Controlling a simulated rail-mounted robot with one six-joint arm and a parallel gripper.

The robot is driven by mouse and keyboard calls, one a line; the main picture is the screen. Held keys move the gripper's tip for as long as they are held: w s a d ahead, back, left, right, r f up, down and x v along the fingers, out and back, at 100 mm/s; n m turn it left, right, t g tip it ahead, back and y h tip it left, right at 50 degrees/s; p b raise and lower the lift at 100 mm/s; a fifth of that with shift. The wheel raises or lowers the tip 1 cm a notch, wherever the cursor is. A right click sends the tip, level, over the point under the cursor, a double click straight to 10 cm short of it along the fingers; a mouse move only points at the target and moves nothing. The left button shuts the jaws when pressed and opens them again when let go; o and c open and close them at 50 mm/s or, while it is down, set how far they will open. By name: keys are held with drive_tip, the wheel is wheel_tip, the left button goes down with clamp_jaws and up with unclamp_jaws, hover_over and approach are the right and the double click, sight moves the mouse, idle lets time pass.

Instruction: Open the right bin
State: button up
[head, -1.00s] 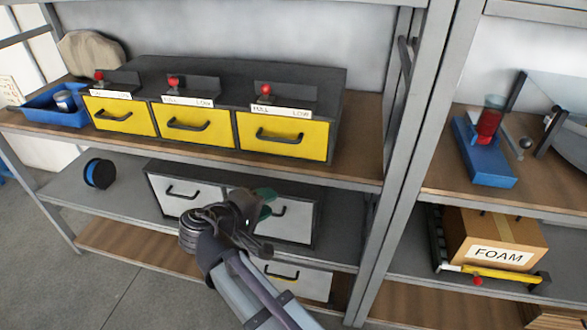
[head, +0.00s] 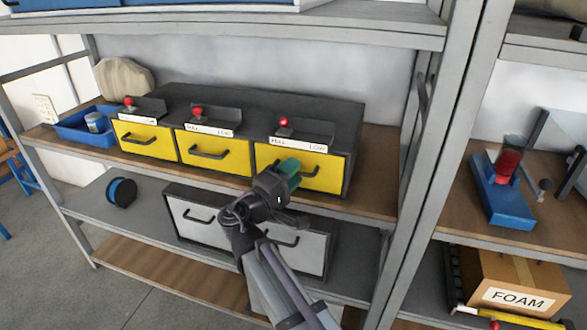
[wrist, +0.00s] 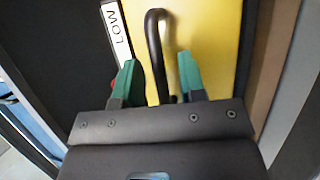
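The right bin (head: 335,171) is the rightmost yellow drawer in the dark cabinet on the upper shelf. Its front sits flush with the cabinet. Its dark handle (head: 314,174) is partly hidden behind my gripper in the head view. My gripper (head: 290,168) is in front of this bin with green fingertips pointing at it. In the wrist view the fingers (wrist: 158,73) are apart, and the handle (wrist: 155,45) shows between them against the yellow front (wrist: 215,35). I cannot tell whether the fingers touch it.
Two more yellow drawers (head: 148,143) (head: 215,155) stand to the left. A red knob (head: 283,122) and a FULL/LOW label (head: 298,143) are above the right bin. White drawers (head: 197,222) are below. A shelf post (head: 425,170) stands to the right.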

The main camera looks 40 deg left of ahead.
drive_tip(key=shift+w, duration=0.3)
drive_tip(key=shift+c, duration=0.3)
clamp_jaws()
